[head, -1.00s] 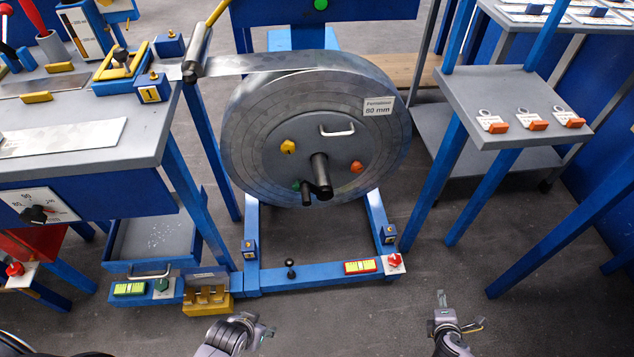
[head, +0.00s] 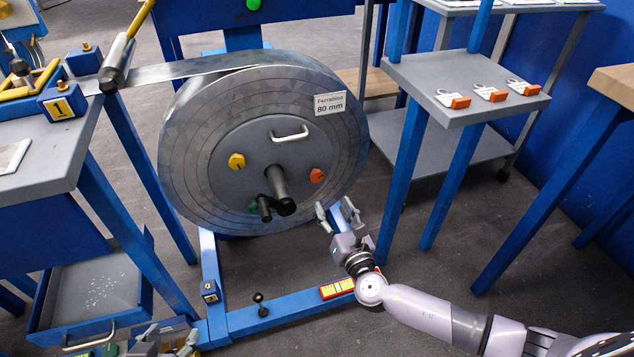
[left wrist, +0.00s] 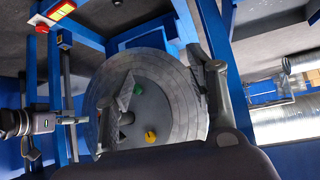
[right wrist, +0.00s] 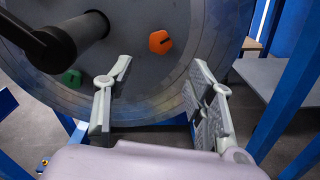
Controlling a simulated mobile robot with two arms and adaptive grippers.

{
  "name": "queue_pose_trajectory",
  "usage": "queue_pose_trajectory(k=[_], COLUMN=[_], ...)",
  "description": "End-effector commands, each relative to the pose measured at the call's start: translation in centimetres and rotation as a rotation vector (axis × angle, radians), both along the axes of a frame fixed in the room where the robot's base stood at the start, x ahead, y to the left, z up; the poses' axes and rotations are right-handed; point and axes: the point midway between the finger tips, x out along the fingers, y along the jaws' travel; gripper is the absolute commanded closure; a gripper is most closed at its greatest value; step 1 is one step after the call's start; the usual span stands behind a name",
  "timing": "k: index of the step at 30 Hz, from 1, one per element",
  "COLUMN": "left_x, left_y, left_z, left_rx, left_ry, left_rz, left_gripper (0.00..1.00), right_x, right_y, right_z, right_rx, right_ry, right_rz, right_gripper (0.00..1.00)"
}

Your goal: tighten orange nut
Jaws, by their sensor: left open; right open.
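The orange nut (head: 317,175) sits on the right side of the grey face of the large strip coil (head: 350,150). In the right wrist view the orange nut (right wrist: 160,42) shows above and between my fingers, with a dark slot on it. My right gripper (head: 337,210) is open and empty, below and slightly right of the nut, apart from it. Its fingers also show in the right wrist view (right wrist: 160,95). My left gripper (head: 172,338) is open at the bottom edge of the head view, far below the coil. In the left wrist view its open fingers (left wrist: 165,90) frame the coil.
A yellow nut (head: 237,161), a green nut (right wrist: 71,78) and a white handle (head: 290,134) are on the coil face. A dark crank (head: 278,190) sticks out from the hub left of the orange nut. A blue base frame (head: 290,303) lies below.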

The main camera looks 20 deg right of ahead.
Motion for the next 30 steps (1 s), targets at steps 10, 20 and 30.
queue_pose_trajectory(k=[10, 20, 30], left_x=[4.7, 6.4, 6.5], left_y=[-2.0, -3.0, -3.1], left_z=[4.7, 8.7, 9.3], left_rx=[-0.078, -0.130, -0.136], left_ry=[-0.336, -0.556, -0.579], left_rz=[-0.024, -0.038, -0.039], left_gripper=[0.49, 0.49, 0.49], right_x=[7.6, 11.0, 11.3], right_y=[0.3, 0.4, 0.4], right_z=[-0.2, -0.1, -0.1], right_rx=[0.001, 0.003, 0.003], right_ry=[-0.002, 0.001, 0.002], right_rz=[-0.002, 0.000, 0.000], right_gripper=[0.49, 0.49, 0.49])
